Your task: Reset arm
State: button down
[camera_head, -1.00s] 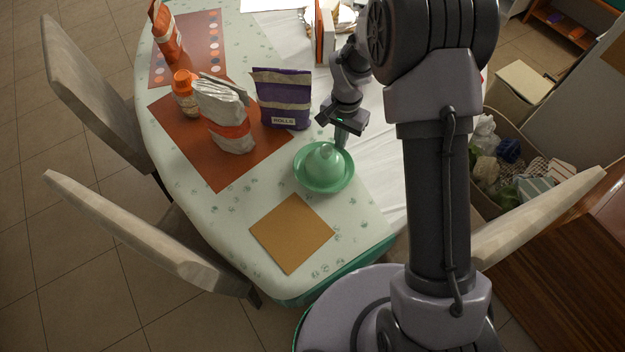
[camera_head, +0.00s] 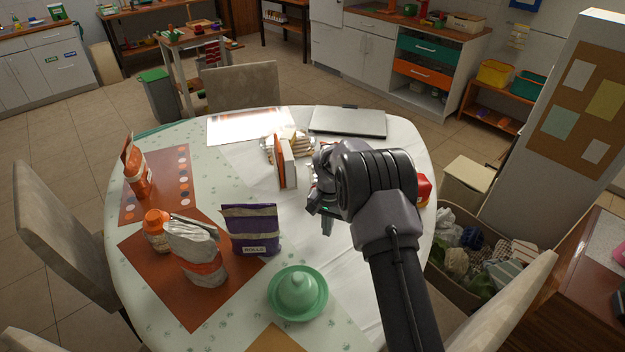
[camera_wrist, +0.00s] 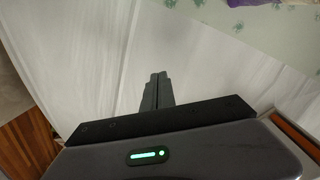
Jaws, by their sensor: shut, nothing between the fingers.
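My gripper (camera_head: 327,226) is over the white cloth on the right half of the table, right of the purple rolls bag. In the wrist view its two fingers (camera_wrist: 157,92) are together with nothing between them, and the white cloth lies beyond them. The green domed dish (camera_head: 297,293) stands on its green plate near the table's front, below and left of my gripper and apart from it. My arm reaches in from the lower right and hides part of the table behind it.
The purple rolls bag (camera_head: 251,229), a silver-and-orange bag (camera_head: 197,252) and an orange-capped bottle (camera_head: 156,231) stand on the left. Books (camera_head: 286,162) stand close behind my gripper. A laptop (camera_head: 348,122) lies at the back. A red object (camera_head: 423,188) is right of my arm.

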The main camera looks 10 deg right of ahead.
jog(key=s+r+t, duration=0.1)
jog(key=s+r, duration=0.1)
jog(key=r, duration=0.6)
jog(key=s+r+t, duration=0.1)
jog(key=s+r, duration=0.1)
jog(key=r, duration=0.6)
jog(key=s+r+t+y, duration=0.1)
jog(key=s+r, duration=0.9)
jog(key=r, duration=0.3)
jog(key=s+a+r+t, duration=0.1)
jog(key=s, duration=1)
jog(key=s+a+r+n+t+y, duration=0.1)
jog(key=s, duration=0.9)
jog(key=shift+s+a+r+t, duration=0.15)
jog(key=shift+s+r+t, duration=0.2)
jog(key=shift+s+t, duration=0.05)
